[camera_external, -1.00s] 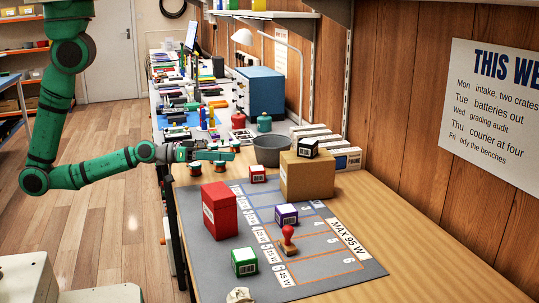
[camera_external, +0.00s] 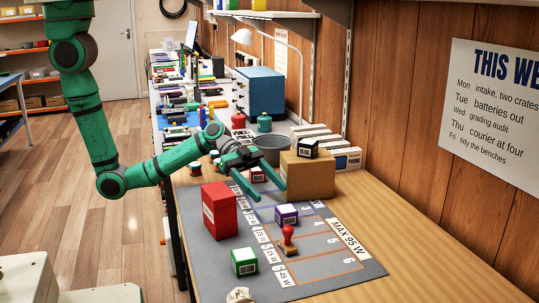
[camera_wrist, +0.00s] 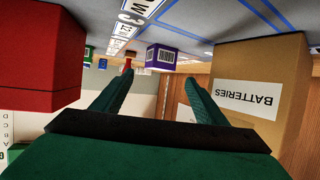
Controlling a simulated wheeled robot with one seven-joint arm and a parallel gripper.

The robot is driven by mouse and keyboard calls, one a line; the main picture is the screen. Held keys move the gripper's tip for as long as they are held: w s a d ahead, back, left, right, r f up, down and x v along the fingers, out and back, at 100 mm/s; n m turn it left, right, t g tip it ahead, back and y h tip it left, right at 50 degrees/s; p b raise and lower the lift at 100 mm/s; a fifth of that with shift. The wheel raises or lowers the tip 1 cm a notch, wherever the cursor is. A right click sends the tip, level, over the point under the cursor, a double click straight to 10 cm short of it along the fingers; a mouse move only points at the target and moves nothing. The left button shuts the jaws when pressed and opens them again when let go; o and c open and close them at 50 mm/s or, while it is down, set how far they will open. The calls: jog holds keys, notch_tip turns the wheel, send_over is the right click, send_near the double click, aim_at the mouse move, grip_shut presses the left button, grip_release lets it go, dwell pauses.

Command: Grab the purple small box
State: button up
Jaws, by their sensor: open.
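The purple small box (camera_external: 286,214) has a white label and sits on the grey marked mat (camera_external: 205,262), just behind a red-handled stamp (camera_external: 288,240). In the wrist view the purple box (camera_wrist: 161,57) shows upside down, ahead of and between the fingers. My gripper (camera_external: 271,194) is open and empty above the mat, behind and to the left of the purple box and apart from it. The open fingers also show in the wrist view (camera_wrist: 157,97).
A tall red box (camera_external: 219,212) stands left of the purple box, a green box (camera_external: 244,262) nearer the front. A cardboard box (camera_external: 307,178) with a small black box (camera_external: 308,147) on top stands close right of my gripper. A small red box (camera_external: 258,174) lies behind it.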

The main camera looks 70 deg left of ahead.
aim_at(286, 212)
jog(key=x, duration=0.9)
jog(key=shift+d+f, duration=0.25)
jog(key=shift+f, duration=0.2)
jog(key=c, duration=1)
